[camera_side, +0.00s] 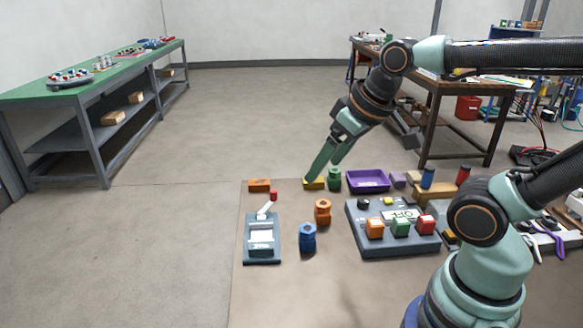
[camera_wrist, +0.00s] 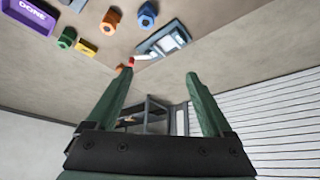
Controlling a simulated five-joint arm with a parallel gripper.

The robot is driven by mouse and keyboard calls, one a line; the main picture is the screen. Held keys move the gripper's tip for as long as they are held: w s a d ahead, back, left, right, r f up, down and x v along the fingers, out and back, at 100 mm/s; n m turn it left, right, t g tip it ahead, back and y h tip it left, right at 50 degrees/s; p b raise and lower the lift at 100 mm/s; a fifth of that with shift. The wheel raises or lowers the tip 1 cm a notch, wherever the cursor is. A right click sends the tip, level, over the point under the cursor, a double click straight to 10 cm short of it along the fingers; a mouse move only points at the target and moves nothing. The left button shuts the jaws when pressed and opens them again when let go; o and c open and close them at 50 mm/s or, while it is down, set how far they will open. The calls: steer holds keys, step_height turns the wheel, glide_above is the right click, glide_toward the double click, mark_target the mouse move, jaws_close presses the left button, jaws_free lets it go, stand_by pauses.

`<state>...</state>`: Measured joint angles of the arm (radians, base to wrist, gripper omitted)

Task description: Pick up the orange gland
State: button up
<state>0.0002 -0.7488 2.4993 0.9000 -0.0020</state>
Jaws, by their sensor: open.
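The orange gland (camera_side: 322,211) stands upright on the table, just behind the blue gland (camera_side: 308,238). In the wrist view the orange gland (camera_wrist: 111,20) shows near the top, left of the blue gland (camera_wrist: 147,14). My gripper (camera_side: 321,173) is open and empty. In the side view its fingertips are over the far part of the table, by the yellow block (camera_side: 315,184) and the green gland (camera_side: 335,176). In the wrist view my gripper (camera_wrist: 156,79) has its fingers wide apart, with no gland between them.
A grey device with a red-tipped lever (camera_side: 262,242) stands left of the glands. A panel with coloured buttons (camera_side: 400,243) is to the right. A purple tray (camera_side: 368,188) and an orange block (camera_side: 259,185) lie at the back. The table's front left is clear.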

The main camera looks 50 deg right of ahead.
steer(key=w+d+f+n+g, duration=0.3)
steer(key=w+d+f+n, duration=0.15)
steer(key=w+d, duration=0.25)
steer(key=n+g, duration=0.3)
steer(key=n, duration=0.2)
glide_above(323, 203)
step_height(323, 203, down, 7)
steer(key=f, duration=0.6)
steer(key=shift+s+a, duration=0.15)
steer(key=shift+s, duration=0.2)
steer(key=shift+w+d+f, duration=0.1)
steer(key=shift+w+f, duration=0.05)
steer(key=shift+f, duration=1.5)
steer(key=shift+w+d+f, duration=0.1)
steer(key=shift+w+f, duration=0.05)
steer(key=shift+f, duration=1.45)
steer(key=c, duration=1.3)
